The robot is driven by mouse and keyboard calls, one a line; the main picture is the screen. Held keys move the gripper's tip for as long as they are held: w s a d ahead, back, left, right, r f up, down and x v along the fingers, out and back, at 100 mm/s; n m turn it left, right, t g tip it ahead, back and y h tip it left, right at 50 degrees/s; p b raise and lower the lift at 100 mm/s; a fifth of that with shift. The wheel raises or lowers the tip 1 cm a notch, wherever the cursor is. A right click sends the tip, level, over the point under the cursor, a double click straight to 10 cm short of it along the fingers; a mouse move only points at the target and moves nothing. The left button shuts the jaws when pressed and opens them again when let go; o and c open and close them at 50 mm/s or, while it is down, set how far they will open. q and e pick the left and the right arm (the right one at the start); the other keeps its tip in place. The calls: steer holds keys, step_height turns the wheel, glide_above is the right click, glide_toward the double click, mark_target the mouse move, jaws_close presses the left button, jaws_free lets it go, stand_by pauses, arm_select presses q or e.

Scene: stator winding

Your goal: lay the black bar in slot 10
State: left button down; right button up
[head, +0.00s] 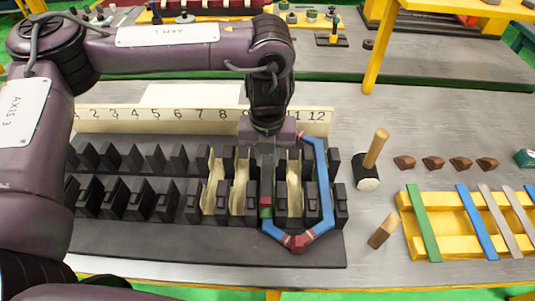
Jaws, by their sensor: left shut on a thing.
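My left gripper (267,145) comes down over the slotted dark stator block (150,230), below the number 10 on the scale. It is shut on a dark bar (266,172), apparently the black bar, which lies lengthwise along slot 10. The gripper hides the bar's far end, and I cannot tell how deep the bar sits. A small green and red part (266,206) shows at its near end. A blue coil (324,175) with red corners runs from slot 10 around to the right. My right gripper is not in view.
Cream liners (294,190) show in slots beside slot 10. The number strip (120,120) stands behind. To the right are a mallet (369,170), a wooden block (383,231), several brown wedges (433,163) and a yellow rack (413,246) with coloured strips. Bare table lies between.

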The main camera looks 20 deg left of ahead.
mark_target(268, 160)
arm_select(q)
steer(key=shift+f+b, duration=0.35)
steer(key=shift+f, duration=0.15)
steer(key=shift+f, duration=0.15)
steer(key=shift+f+b, duration=1)
steer(key=shift+f, duration=0.5)
steer(key=shift+f, duration=0.6)
stand_by(0.4)
steer(key=c, duration=1.2)
jaws_free()
steer(key=shift+o, duration=0.2)
steer(key=shift+r, duration=0.2)
